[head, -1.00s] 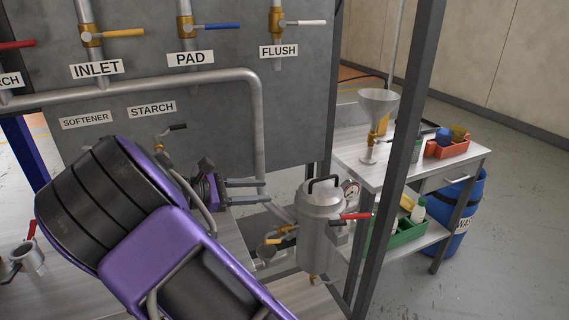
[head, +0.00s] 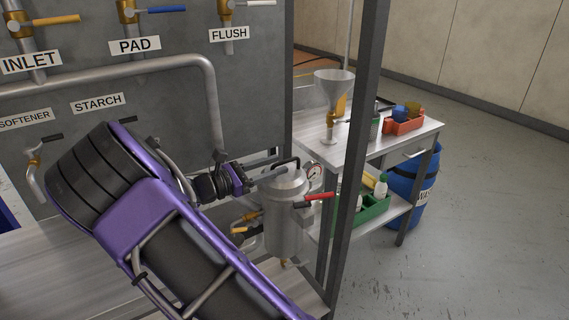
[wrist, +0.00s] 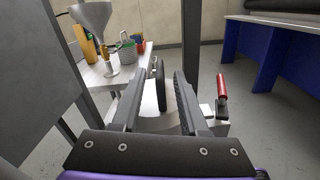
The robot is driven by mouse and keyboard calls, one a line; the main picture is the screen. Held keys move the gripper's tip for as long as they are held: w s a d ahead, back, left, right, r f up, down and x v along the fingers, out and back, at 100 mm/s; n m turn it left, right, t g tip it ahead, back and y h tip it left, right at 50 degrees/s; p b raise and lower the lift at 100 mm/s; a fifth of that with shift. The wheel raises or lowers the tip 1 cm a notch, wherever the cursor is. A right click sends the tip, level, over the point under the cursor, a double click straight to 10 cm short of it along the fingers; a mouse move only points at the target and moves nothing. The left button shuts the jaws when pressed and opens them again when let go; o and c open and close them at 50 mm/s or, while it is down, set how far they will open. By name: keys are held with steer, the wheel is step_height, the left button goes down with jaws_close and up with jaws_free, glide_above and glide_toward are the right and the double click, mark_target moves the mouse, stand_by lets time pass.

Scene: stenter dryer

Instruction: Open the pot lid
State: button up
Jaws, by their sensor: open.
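A red-handled lever (head: 318,197) and a round gauge (head: 314,171) are at the pot's right side. My gripper (wrist: 163,76) is open. In the wrist view the black handle (wrist: 160,86) stands edge-on between the two fingers, with a visible gap on each side. In the head view my gripper (head: 268,170) reaches the handle from the left; its fingers are partly hard to make out. The red lever (wrist: 222,88) also shows beyond the right finger.
A dark upright post (head: 354,150) stands just right of the pot. A grey panel with pipes and valves (head: 150,60) is behind on the left. The floor at right is clear.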

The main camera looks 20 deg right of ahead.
steer(key=shift+w+d, duration=0.2)
steer(key=shift+d, duration=0.7)
steer(key=shift+w+d, duration=0.15)
steer(key=shift+d, duration=0.7)
jaws_close()
